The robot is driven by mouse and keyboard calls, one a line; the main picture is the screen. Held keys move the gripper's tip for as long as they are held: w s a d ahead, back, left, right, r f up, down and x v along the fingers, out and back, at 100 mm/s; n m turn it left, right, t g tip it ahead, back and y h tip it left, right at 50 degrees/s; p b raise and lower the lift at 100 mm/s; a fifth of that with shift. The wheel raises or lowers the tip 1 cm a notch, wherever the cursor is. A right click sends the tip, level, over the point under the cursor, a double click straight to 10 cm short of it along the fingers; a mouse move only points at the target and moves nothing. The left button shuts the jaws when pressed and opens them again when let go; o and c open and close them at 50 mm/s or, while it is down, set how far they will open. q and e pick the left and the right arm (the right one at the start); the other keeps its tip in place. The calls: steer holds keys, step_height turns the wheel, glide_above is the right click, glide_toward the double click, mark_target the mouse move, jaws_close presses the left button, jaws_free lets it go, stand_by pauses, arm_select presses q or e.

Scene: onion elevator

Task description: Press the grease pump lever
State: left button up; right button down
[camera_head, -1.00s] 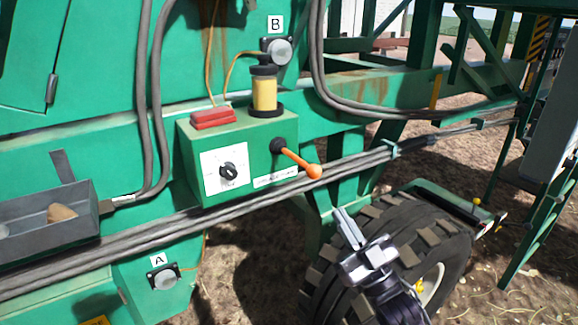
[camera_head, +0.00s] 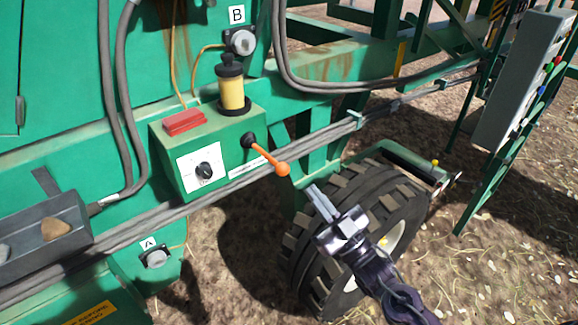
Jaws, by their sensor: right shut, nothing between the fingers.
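The grease pump lever (camera_head: 267,158) is orange with a round knob at its end. It comes out of a black pivot on the front of the green pump box (camera_head: 222,175) and slopes down to the right. A yellow grease reservoir (camera_head: 232,92) with a black cap stands on the box. My right gripper (camera_head: 313,194) is shut and empty. Its fingertips point up and left, to the lower right of the knob, in front of the tire. They look apart from the knob; the distance in depth is hard to judge. My left gripper is not in view.
Grey hoses (camera_head: 225,187) run along the green frame below the box. A large tire (camera_head: 382,212) stands behind my right gripper. A grey tray (camera_head: 40,238) is at the left. A grey control panel (camera_head: 522,82) stands at the upper right.

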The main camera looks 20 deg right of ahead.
steer(key=p+x, duration=0.5)
steer(key=x, duration=0.5)
steer(key=shift+w+d+f+p, duration=0.1)
steer(key=shift+w+f+p, duration=0.1)
steer(key=shift+f, duration=0.45)
steer(key=shift+w+d+f+p, duration=0.15)
steer(key=shift+f+p, duration=0.1)
steer(key=shift+f, duration=0.4)
steer(key=shift+w+a+f+p, duration=0.1)
steer(key=shift+w+f+p, duration=0.1)
steer(key=shift+f, duration=0.45)
steer(key=shift+s+f, duration=0.1)
